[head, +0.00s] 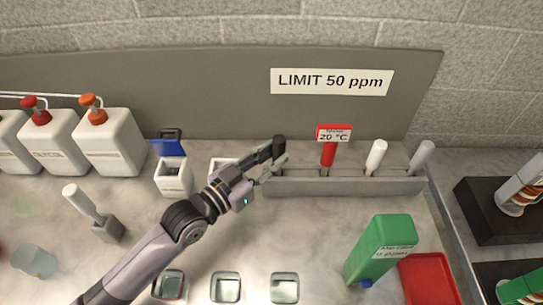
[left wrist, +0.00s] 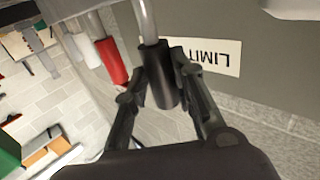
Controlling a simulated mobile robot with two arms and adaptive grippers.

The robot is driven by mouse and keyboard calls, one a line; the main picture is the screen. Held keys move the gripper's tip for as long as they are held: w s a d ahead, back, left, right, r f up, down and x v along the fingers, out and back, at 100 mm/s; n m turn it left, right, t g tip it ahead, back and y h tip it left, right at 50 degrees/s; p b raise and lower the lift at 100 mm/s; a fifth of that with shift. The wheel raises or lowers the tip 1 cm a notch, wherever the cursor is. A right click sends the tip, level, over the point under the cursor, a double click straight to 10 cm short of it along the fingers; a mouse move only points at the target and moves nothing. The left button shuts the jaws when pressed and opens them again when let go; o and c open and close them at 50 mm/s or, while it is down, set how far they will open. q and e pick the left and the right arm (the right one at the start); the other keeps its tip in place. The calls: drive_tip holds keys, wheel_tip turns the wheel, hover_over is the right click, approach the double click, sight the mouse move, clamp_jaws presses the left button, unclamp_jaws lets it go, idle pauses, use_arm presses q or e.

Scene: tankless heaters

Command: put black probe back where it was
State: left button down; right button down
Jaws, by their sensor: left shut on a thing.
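My left gripper (head: 268,160) is shut on the black probe (head: 279,143), above the left end of a long grey rack (head: 345,187). In the left wrist view the black probe's handle (left wrist: 160,78) sits between both fingers (left wrist: 162,88), and its grey rod runs out of the top of the picture. A red probe (head: 328,153), a white probe (head: 376,154) and a grey probe (head: 421,156) stand in the rack to the right. The rack's left end is partly hidden by the gripper. My right gripper is not in view.
A red sign (head: 334,132) stands by the red probe. White pump bottles (head: 112,145) and a small white box (head: 174,178) are at left. A green bottle (head: 382,245), a red tray (head: 428,278) and glass dishes (head: 284,288) are in front. The wall panel (head: 220,90) rises behind.

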use_arm(q)
drive_tip(key=shift+f, duration=0.15)
drive_tip(key=c, duration=1.7)
unclamp_jaws()
drive_tip(key=o, duration=0.4)
drive_tip(key=shift+c, duration=0.2)
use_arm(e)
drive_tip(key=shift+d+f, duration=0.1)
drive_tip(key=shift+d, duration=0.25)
use_arm(q)
drive_tip(key=shift+r, duration=0.25)
drive_tip(key=shift+s+a+f, duration=0.15)
drive_tip(key=shift+s+a, duration=0.05)
drive_tip(key=shift+a, duration=0.05)
drive_tip(key=b+v, duration=0.2)
drive_tip(key=v, duration=0.9)
drive_tip(key=shift+s, duration=0.15)
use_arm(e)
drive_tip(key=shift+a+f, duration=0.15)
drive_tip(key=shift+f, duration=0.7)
